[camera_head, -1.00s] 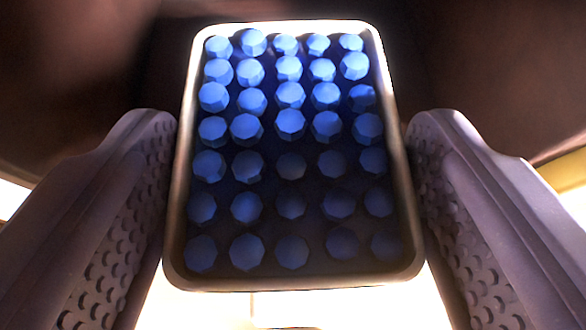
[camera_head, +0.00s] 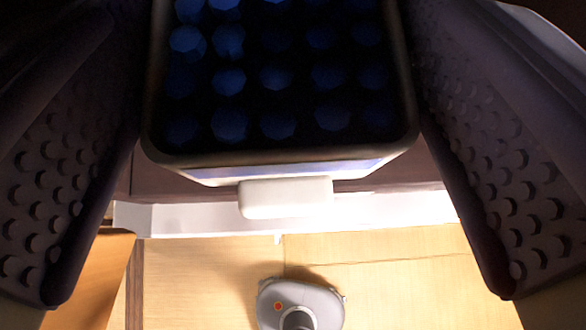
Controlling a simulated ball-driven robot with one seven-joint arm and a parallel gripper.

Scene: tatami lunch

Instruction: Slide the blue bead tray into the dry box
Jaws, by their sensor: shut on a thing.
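The blue bead tray (camera_head: 165,158) fills the upper middle of the view, cut off by the top edge. It holds rows of faceted blue beads, now mostly in shadow. Its near side has a pale strip and a white block-like handle (camera_head: 286,198). My gripper (camera_head: 280,140) is shut on the tray, with one studded dark finger along its left side and one along its right. I cannot make out the dry box for certain; the tray's far end is out of view.
Below the tray a dark brown surface (camera_head: 150,182) ends at a white band (camera_head: 420,208) running across. Beyond it lies a pale yellow mat floor (camera_head: 400,260). An orange-brown wooden piece (camera_head: 105,280) stands at the lower left.

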